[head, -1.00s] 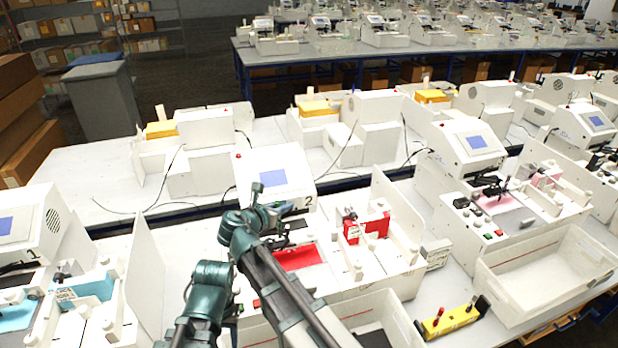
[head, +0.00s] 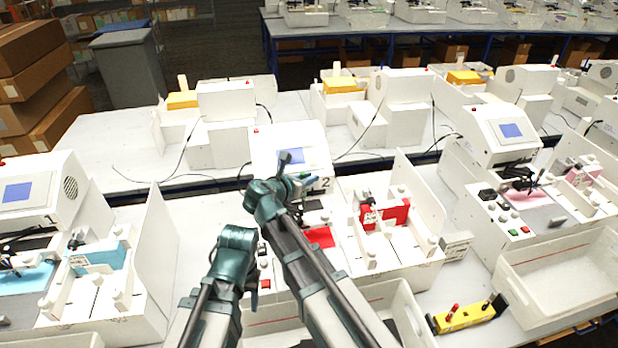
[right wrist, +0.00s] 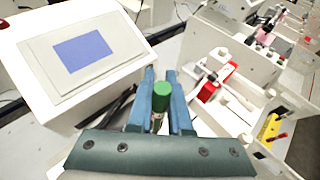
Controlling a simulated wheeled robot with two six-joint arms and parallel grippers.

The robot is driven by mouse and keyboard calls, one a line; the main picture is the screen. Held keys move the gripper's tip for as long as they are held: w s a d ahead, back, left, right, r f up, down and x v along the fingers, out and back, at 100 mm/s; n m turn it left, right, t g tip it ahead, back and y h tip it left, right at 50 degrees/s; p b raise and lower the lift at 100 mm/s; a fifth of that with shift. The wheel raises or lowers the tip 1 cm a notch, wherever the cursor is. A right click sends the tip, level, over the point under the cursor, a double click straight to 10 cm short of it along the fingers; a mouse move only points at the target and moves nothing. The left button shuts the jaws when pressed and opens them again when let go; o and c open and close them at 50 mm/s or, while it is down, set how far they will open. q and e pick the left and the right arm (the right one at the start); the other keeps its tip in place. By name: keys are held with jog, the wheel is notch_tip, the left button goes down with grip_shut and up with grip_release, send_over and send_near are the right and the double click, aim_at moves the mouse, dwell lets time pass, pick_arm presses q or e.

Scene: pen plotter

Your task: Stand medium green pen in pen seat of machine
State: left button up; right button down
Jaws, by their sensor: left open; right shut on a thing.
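The green pen (right wrist: 160,98) is between the two blue fingers of my right gripper (right wrist: 160,106) in the right wrist view, its green top showing and its lower part mostly hidden. In the head view my right gripper (head: 298,170) is in front of the screen of machine 2 (head: 262,146), with a bit of green at its fingers. The dark carriage (head: 314,206) of machine 2 is partly behind my right arm; I cannot make out its pen seat. My left gripper (head: 256,286) is low at the machine's front left, open and mostly hidden by my arms.
A red sheet (head: 320,237) lies on machine 2, with a red block (head: 384,216) at its right side. A white side panel (head: 418,192) stands farther right. A yellow holder (head: 467,316) with a red pen stands at the front right beside a white bin (head: 560,262).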

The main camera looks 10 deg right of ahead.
jog(key=b, duration=0.5)
send_over(308, 217)
jog(key=shift+s+d+f, duration=0.1)
jog(key=shift+f, duration=2.4)
jog(key=shift+f+b, duration=4)
jog(key=shift+f, duration=0.2)
jog(key=c, duration=0.8)
grip_release()
jog(key=shift+r, duration=0.15)
jog(key=shift+o, duration=0.2)
